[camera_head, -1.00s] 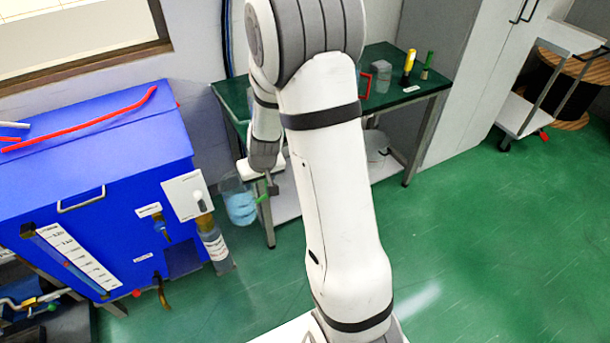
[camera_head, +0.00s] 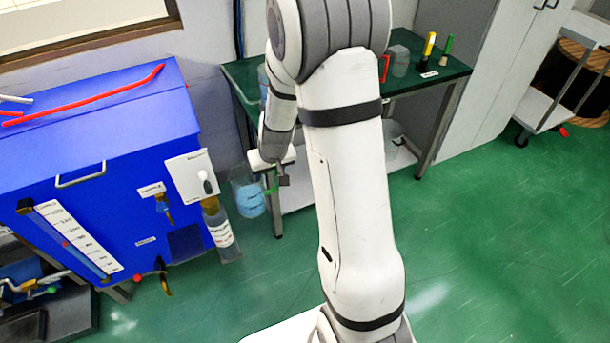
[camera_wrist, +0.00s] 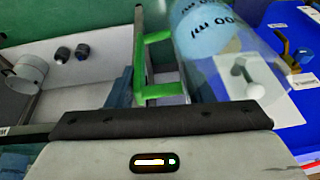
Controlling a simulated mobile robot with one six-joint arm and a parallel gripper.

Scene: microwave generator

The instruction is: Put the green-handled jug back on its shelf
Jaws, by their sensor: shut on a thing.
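The clear jug (camera_head: 248,198) with a green handle hangs beside my arm in the head view, in front of the blue machine's right side and clear of the floor. It shows pale blue in its lower part. My gripper (camera_head: 278,180) is shut on its green handle (camera_wrist: 157,72), which stands just beyond the gripper body in the wrist view. The jug (camera_wrist: 212,28) shows there at the upper right, with a blue band and "00 ml" lettering. The green bench (camera_head: 240,75) has a white lower shelf (camera_head: 300,192), partly hidden by my arm.
The blue machine (camera_head: 100,140) stands at left, with a white panel (camera_head: 188,172) and a grey bottle (camera_head: 220,230) close to the jug. A red-handled container (camera_head: 399,62) and two bottles stand on the bench's right end. Green floor is open at right.

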